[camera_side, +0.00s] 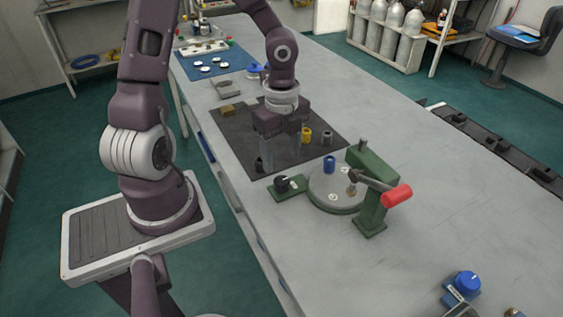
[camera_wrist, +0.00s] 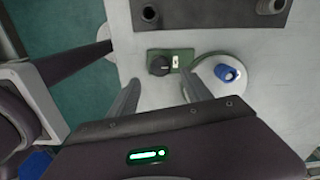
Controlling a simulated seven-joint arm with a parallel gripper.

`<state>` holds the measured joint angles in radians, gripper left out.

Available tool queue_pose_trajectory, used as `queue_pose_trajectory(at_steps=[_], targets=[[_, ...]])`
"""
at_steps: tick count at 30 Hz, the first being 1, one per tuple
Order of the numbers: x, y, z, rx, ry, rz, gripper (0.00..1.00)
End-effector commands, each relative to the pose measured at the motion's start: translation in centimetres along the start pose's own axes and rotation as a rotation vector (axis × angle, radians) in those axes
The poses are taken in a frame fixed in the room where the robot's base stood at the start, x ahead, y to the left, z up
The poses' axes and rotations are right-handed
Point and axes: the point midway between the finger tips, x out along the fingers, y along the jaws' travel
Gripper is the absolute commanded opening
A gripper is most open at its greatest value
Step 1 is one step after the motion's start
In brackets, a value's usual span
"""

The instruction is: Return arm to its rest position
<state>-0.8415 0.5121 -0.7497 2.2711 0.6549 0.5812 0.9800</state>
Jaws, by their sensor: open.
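My gripper (camera_side: 281,158) points down above the dark mat (camera_side: 232,150) in the side view, its two fingers apart with nothing seen between them. In the wrist view my gripper (camera_wrist: 160,84) also shows spread fingers, with the table between them. Just past the fingertips there is a black knob (camera_wrist: 159,65) on a small green base. Right of it is a round grey plate (camera_wrist: 207,72) with a blue cylinder (camera_wrist: 228,73) standing on it. A green lever press (camera_side: 372,190) with a red handle (camera_side: 397,195) stands beside the plate in the side view.
On the mat stand a yellow bushing (camera_side: 307,135), a grey bushing (camera_side: 327,137), a dark cylinder (camera_side: 259,164) and a brown block (camera_side: 227,110). A blue mat (camera_side: 222,64) with white discs lies farther back. A blue-topped knob (camera_side: 467,283) is front right. The table's right side is largely clear.

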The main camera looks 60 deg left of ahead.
Motion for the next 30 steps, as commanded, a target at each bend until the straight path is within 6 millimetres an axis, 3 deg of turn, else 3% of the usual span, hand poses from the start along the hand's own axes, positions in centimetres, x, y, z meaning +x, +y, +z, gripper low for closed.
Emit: queue_pose_trajectory(at_steps=[5, 8, 14, 18, 21, 25, 30], targets=[[0.0, 0.0, 0.0, -0.002, -0.002, 0.000, 0.57], [-1.2, 0.4, 0.2, -0.067, -0.055, -0.015, 0.57], [-9.6, 3.9, -0.4, -0.601, -0.186, -0.236, 0.57], [-14.7, 7.9, -2.9, -1.012, 0.015, -0.388, 0.57], [-16.8, 10.5, -4.6, -1.210, 0.214, -0.395, 0.57], [-18.1, 12.5, -5.8, -1.335, 0.377, -0.354, 0.57], [-18.4, 12.9, -6.1, -1.363, 0.413, -0.337, 0.57]])
